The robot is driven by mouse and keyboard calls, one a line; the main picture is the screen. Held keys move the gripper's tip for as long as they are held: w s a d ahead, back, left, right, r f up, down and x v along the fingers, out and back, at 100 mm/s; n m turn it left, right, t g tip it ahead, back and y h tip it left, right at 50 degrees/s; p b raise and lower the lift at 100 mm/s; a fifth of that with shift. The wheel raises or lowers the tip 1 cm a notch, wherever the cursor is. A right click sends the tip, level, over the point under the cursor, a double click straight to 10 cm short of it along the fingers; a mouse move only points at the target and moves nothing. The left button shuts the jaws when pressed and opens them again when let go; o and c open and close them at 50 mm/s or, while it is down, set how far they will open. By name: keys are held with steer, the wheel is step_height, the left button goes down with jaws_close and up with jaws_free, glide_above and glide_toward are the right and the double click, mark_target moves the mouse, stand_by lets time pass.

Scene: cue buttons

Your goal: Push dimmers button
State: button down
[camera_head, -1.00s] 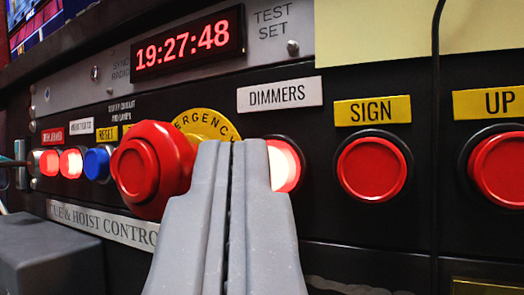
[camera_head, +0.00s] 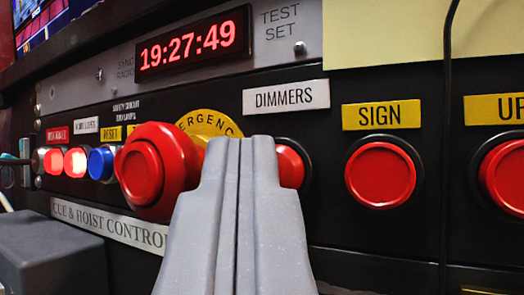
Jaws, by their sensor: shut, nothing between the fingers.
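The dimmers button (camera_head: 291,167) is a round red button below the white DIMMERS label (camera_head: 286,97). It is unlit, and its left part is hidden behind my gripper. My gripper (camera_head: 240,142) is shut with nothing between its grey fingers. Its tips overlap the left side of the dimmers button in the view. I cannot tell whether they touch it.
A large red emergency button (camera_head: 153,171) stands out just left of my gripper. The red SIGN button (camera_head: 380,174) and another red button (camera_head: 506,175) lie to the right. A black cable (camera_head: 443,150) hangs between them. A grey box (camera_head: 50,252) is at lower left.

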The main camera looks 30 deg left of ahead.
steer(key=s, duration=0.2)
steer(key=s+b, duration=0.1)
steer(key=s, duration=0.1)
steer(key=s+b, duration=0.1)
steer(key=s, duration=0.1)
steer(key=shift+r, duration=0.35)
stand_by(0.3)
